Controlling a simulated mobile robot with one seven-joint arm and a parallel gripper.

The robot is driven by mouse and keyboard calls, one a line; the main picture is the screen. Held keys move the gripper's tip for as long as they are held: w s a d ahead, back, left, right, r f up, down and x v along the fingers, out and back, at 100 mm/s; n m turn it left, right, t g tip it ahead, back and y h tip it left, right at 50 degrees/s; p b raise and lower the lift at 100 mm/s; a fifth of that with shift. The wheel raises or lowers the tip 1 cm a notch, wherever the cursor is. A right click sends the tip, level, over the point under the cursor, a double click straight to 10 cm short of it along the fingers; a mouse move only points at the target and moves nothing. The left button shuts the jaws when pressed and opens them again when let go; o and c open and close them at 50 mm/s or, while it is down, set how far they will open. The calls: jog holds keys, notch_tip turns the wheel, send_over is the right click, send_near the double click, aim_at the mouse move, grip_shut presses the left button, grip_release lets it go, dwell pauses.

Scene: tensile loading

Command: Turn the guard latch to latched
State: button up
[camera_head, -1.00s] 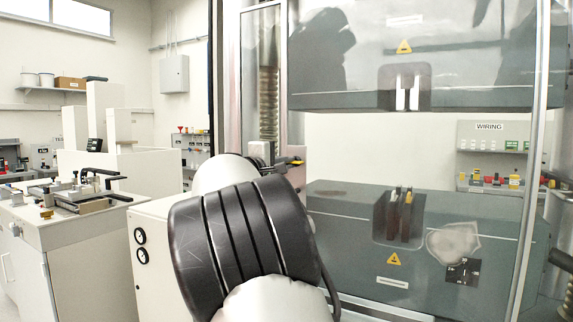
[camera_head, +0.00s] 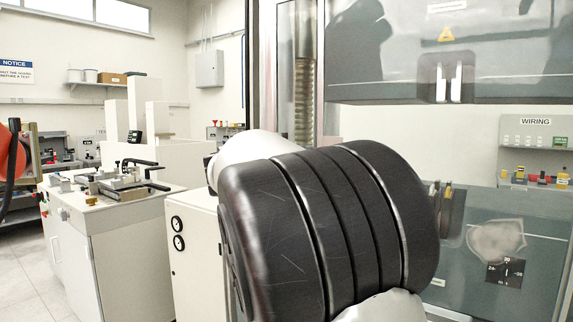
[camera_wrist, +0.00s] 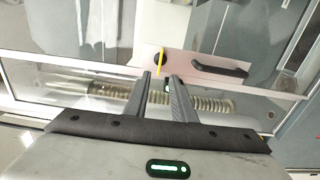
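The guard latch (camera_wrist: 160,61) shows in the wrist view as a dark round pivot with a thin yellow lever, on a pale strip of the clear guard. The lever runs roughly up and down in that picture. My gripper (camera_wrist: 160,76) has its two fingers apart, with a gap between the tips. The lever's lower end appears in line with that gap; whether it lies between the fingers or beyond them I cannot tell. Nothing is visibly held. In the head view my black arm link hides the latch and the gripper.
A black guard handle (camera_wrist: 220,68) sits right of the latch. A threaded column (camera_wrist: 205,103) shows through the clear guard. In the head view, a bench with clamps (camera_head: 120,190) stands left, a wiring panel (camera_head: 535,140) right. A red object (camera_head: 12,150) is at the left edge.

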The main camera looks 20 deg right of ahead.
jog(key=v, duration=0.7)
jog(key=shift+s+a, duration=0.25)
jog(key=shift+a, duration=0.1)
jog(key=s+d+f+m+g+y, duration=0.2)
jog(key=s+d+f+y, duration=0.1)
jog(key=s+f, duration=0.45)
jog(key=s+d+f+m+g+y, duration=0.1)
jog(key=s+d+f+g+y, duration=0.25)
jog(key=s+f, duration=0.4)
jog(key=s+a+f+m+y, duration=0.35)
jog(key=s+a+f, duration=0.25)
jog(key=s, duration=0.3)
jog(key=s+a+f+m+y, duration=0.2)
jog(key=s+a+f+y, duration=0.2)
jog(key=s+a+f, duration=0.3)
notch_tip(320, 180, up, 22)
jog(key=s+p, duration=0.1)
jog(key=p, duration=2)
jog(key=shift+d+n, duration=0.3)
jog(key=shift+n, duration=0.05)
